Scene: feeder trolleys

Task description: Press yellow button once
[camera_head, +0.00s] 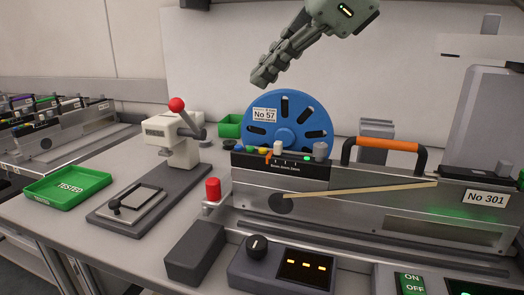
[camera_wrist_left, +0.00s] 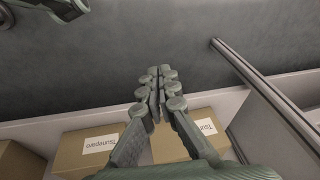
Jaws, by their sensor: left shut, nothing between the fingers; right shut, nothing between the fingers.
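The feeder (camera_head: 350,205) marked No 301 stands on the table with a blue reel marked No 57 behind its left end. My right gripper (camera_head: 263,78) is shut and empty, in the air above the blue reel (camera_head: 290,112), clear of the buttons. My left gripper (camera_wrist_left: 155,75) is shut and empty in the left wrist view, above cardboard boxes and dark floor, away from the table top.
A red-knobbed press (camera_head: 172,135), a green TESTED tray (camera_head: 68,187) and a red button post (camera_head: 212,190) stand left of the feeder. A dial box (camera_head: 280,262) is in front. An orange handle (camera_head: 387,145) rises from the feeder. Cardboard boxes (camera_wrist_left: 85,150) sit low.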

